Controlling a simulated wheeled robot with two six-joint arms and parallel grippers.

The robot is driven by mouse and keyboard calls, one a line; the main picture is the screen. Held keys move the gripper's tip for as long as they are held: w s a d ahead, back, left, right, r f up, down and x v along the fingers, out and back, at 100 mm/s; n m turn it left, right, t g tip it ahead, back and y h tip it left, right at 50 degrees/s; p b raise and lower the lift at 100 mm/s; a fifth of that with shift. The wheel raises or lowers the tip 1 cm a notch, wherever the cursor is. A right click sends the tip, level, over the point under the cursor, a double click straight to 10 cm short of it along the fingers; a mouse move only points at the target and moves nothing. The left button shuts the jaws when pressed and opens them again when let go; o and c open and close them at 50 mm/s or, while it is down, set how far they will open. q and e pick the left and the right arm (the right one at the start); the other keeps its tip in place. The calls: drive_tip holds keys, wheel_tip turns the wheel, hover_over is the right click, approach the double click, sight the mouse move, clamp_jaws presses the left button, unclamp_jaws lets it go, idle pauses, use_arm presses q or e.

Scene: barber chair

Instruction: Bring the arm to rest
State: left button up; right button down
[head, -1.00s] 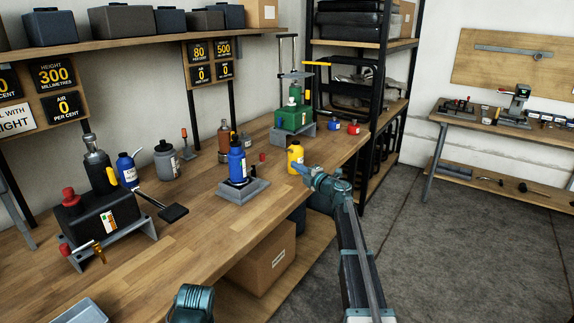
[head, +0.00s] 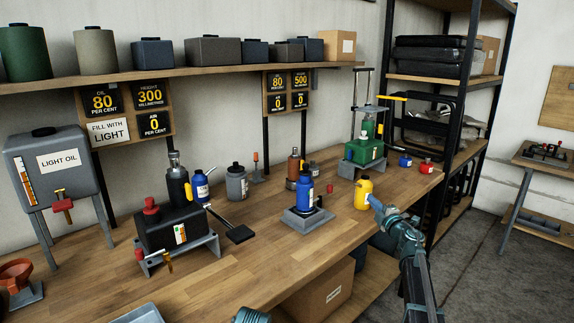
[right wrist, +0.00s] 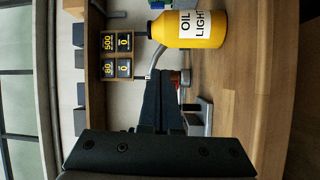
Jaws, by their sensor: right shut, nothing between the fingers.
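My right gripper (head: 374,201) is shut and empty, low over the front part of the workbench (head: 215,284). Its tip is beside the yellow bottle (head: 363,194), on the bottle's near right side in the head view. The bottle stands upright on the bench; whether the fingers touch it I cannot tell. In the right wrist view the dark fingers (right wrist: 160,103) are together, and the yellow bottle (right wrist: 189,29), labelled OIL LIGHT, is close by.
A blue bottle (head: 305,190) stands on a grey stand left of the yellow bottle. A green jack (head: 364,150) in a frame stands behind. A black unit (head: 168,231), grey light-oil tank (head: 58,168) and shelving rack (head: 440,80) are around. The bench front is mostly clear.

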drive_tip(key=s+a+f+m+g+h, duration=0.2)
drive_tip(key=s+f+m+g+h, duration=0.65)
drive_tip(key=s+f+m, duration=0.6)
drive_tip(key=s+a+f+m+g+y, duration=0.1)
drive_tip(key=s+a+f+m+g, duration=0.2)
drive_tip(key=s, duration=0.4)
drive_tip(key=s+a+f+m+g+y, duration=0.1)
drive_tip(key=s+a+f+g, duration=0.15)
drive_tip(key=s+a, duration=0.4)
drive_tip(key=s+a+f+n+g+y, duration=0.25)
drive_tip(key=s+a+n+g, duration=0.2)
drive_tip(key=s+a, duration=1.35)
wheel_tip(320, 180, up, 12)
drive_tip(key=m+p, duration=0.1)
drive_tip(key=p, duration=1.2)
drive_tip(key=shift+w+a+r, duration=0.2)
drive_tip(key=shift+w+a, duration=0.2)
